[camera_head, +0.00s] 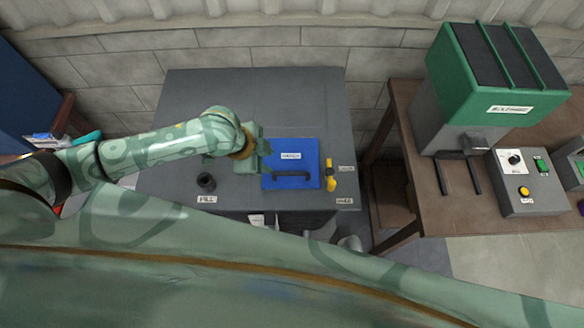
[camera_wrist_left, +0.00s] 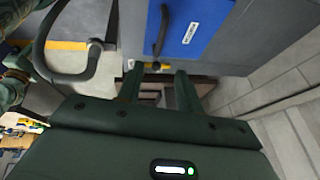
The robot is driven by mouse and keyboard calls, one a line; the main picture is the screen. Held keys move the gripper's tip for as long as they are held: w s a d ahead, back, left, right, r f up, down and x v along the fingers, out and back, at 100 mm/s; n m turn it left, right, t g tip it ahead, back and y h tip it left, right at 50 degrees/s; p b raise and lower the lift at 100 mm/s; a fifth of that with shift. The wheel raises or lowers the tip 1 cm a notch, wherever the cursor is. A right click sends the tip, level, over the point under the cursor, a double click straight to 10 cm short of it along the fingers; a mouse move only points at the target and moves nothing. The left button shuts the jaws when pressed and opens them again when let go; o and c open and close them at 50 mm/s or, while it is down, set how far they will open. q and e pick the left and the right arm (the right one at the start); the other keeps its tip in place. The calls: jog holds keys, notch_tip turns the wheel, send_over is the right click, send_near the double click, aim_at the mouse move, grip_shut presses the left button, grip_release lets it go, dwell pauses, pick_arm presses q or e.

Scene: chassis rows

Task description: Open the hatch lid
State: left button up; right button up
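The blue hatch lid (camera_head: 308,152) lies flat on top of the grey cabinet, with a white label and a dark bar handle (camera_head: 291,176) near its front edge. In the left wrist view the lid (camera_wrist_left: 207,12) shows at the top, with its handle (camera_wrist_left: 162,30) beyond the fingers. A yellow latch (camera_head: 330,176) sits just right of the lid. My left gripper (camera_wrist_left: 158,88) has its two fingers apart, with nothing between them. In the head view the gripper's body is at the lid's left edge and its fingertips are hard to make out. My right gripper is not in view.
The grey cabinet top (camera_head: 250,95) is clear behind the lid. A dark fill port (camera_head: 206,182) stands at its front left. To the right, a wooden table (camera_head: 450,215) carries a green-and-grey machine (camera_head: 490,85) and a grey control box (camera_head: 522,190).

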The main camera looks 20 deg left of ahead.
aim_at(291, 173)
pick_arm(q)
jog(key=b+x, duration=0.1)
jog(key=x, duration=1.1)
jog(key=shift+w+d+b, duration=0.15)
jog(key=shift+b, duration=0.2)
jog(key=shift+w+d+f, duration=0.1)
jog(key=shift+f, duration=0.45)
jog(key=shift+w+d+f, duration=0.1)
jog(key=shift+d, duration=0.05)
grip_shut()
